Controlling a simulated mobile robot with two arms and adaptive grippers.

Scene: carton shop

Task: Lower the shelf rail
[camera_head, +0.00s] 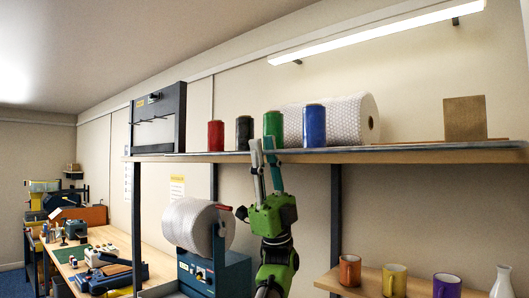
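The shelf (420,156) runs across the picture, with a thin grey rail (380,148) along its front edge. My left gripper (264,144) is green and points up in front of the shelf. Its two fingers are apart, with their tips overlapping the rail and shelf edge in the picture. Nothing shows clearly between them, and I cannot tell whether they touch the rail. My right gripper is not in view.
On the shelf stand red (215,136), black (244,133), green (273,128) and blue (314,126) spools, a bubble-wrap roll (345,117) and a carton (465,118). Below are another roll (195,225), a blue machine (228,272) and mugs, including an orange one (349,270).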

